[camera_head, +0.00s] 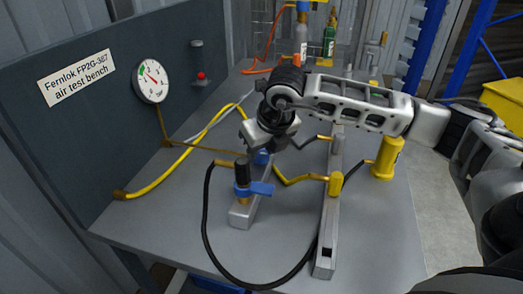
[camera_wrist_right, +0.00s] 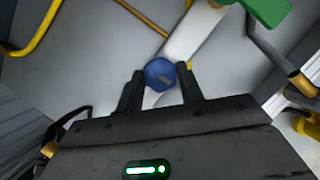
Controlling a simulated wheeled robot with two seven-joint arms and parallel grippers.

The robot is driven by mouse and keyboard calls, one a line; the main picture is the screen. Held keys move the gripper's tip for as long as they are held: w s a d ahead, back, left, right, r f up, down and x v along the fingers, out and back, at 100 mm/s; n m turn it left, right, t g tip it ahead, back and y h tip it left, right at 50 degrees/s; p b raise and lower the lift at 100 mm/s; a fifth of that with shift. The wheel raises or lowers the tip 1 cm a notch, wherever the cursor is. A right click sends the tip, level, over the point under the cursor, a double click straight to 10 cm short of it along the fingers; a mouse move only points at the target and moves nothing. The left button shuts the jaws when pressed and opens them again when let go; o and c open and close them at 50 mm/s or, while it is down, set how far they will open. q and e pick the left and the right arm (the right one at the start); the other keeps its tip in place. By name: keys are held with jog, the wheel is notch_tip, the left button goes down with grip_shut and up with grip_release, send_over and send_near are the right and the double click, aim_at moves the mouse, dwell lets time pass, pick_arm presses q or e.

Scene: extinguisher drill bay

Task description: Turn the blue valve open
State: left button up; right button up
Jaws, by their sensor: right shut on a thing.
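A blue round knob, which I take for the blue valve (camera_wrist_right: 158,70), sits between the two dark fingers of my right gripper (camera_wrist_right: 161,76) in the wrist view. The fingers are shut on its sides. A second blue part, a flat lever (camera_head: 260,188) with a black top, stands nearer on a grey block, apart from the gripper. I cannot tell how far the valve is turned. My left gripper is not in view.
A gauge (camera_head: 152,81) hangs on the dark panel (camera_head: 95,130). A yellow hose (camera_head: 165,178) and a black hose (camera_head: 207,220) curve across the bench. A grey rail (camera_head: 327,230) with yellow fittings runs to the right. A green handle (camera_wrist_right: 268,12) is close by in the wrist view.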

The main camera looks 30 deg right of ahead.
jog(key=n+b, duration=0.1)
jog(key=n+y+b, duration=0.1)
jog(key=n, duration=0.1)
jog(key=shift+d+f+n, duration=0.1)
jog(key=shift+d+n, duration=0.05)
jog(key=shift+n, duration=0.15)
jog(key=n+y, duration=0.1)
jog(key=n, duration=0.1)
jog(key=n+y+b, duration=0.1)
jog(key=n, duration=0.1)
jog(key=shift+w+d+n+g, duration=0.1)
jog(key=shift+w+n+g, duration=0.05)
jog(key=shift+n+g, duration=0.2)
jog(key=n+g, duration=0.1)
jog(key=n, duration=0.1)
jog(key=n+y, duration=0.1)
jog(key=n, duration=0.1)
jog(key=shift+w+r+n+g, duration=0.1)
jog(key=shift+r+n+g, duration=0.15)
jog(key=shift+g, duration=0.1)
jog(key=shift+w+f+n+g+y, duration=0.15)
jog(key=shift+n+g, duration=0.25)
jog(key=shift+n, duration=0.7)
jog(key=shift+s+r+n+g+y, duration=0.15)
jog(key=shift+n+g, duration=0.25)
jog(key=shift+n, duration=0.7)
jog(key=shift+w, duration=0.1)
jog(key=o, duration=1)
jog(key=shift+f, duration=0.1)
jog(key=shift+d, duration=0.1)
